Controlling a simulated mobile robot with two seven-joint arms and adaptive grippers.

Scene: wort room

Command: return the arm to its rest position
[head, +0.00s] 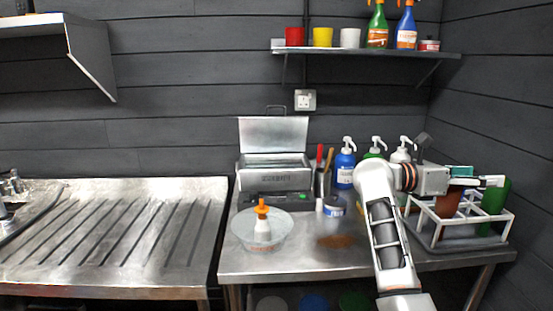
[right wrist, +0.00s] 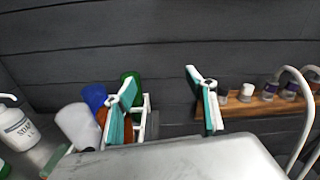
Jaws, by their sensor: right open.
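My right arm (head: 387,235) rises from the bottom of the head view and bends to the right. My right gripper (head: 478,179) is open above the white bottle rack (head: 437,236) at the table's right end. In the right wrist view its two fingers (right wrist: 162,98) with teal pads stand wide apart, with nothing between them. The left gripper is in neither view.
The steel table (head: 290,262) holds a clear bowl (head: 281,231) with an orange-capped bottle, a lidded steel box (head: 272,178) and pump bottles (head: 344,166). The rack holds brown and green bottles. A shelf (head: 365,53) hangs above. The ribbed drainer (head: 110,235) is clear.

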